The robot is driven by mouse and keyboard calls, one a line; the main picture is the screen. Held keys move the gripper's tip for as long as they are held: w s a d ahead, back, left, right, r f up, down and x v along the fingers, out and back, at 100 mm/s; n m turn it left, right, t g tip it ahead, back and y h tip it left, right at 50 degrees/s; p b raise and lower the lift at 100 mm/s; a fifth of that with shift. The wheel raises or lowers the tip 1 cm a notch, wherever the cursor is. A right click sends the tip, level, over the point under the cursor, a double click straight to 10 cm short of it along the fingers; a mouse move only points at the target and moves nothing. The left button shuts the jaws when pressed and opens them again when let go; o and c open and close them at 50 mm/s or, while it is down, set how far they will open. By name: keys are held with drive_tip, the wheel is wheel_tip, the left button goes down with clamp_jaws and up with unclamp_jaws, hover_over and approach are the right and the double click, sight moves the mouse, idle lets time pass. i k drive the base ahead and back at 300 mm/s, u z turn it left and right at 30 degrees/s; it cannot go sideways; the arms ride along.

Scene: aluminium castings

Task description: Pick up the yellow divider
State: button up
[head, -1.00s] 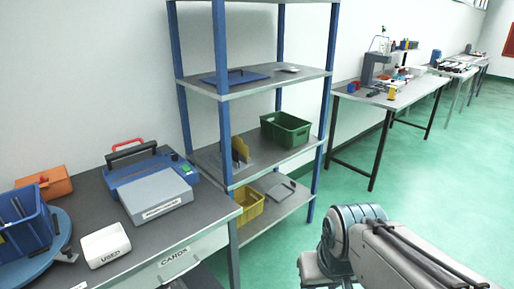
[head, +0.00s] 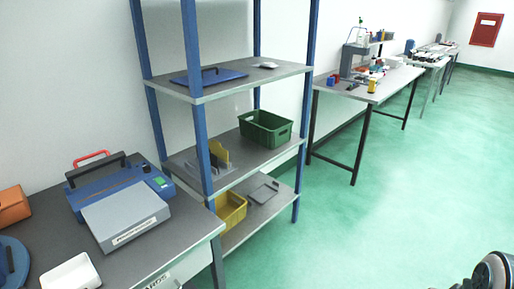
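The yellow divider (head: 222,154) stands upright on the middle shelf of the blue-post shelving rack, near its left end. It sits by a grey metal holder (head: 198,168), and a front blue post partly covers this area. I cannot tell whether the divider is in the holder's slots or beside it. My gripper is not in view; only a rounded part of my arm shows in the bottom right corner, well away from the rack.
A green crate (head: 266,128) stands on the same shelf, to the right of the divider. A yellow bin (head: 231,211) and a grey tray sit on the shelf below. A workbench (head: 204,234) with a blue-grey device adjoins the rack's left. Green floor (head: 345,235) is clear at right.

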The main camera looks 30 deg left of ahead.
sight(215, 147)
drive_tip(key=u, duration=0.05)
drive_tip(key=i, duration=3.95)
drive_tip(key=u, duration=4.05)
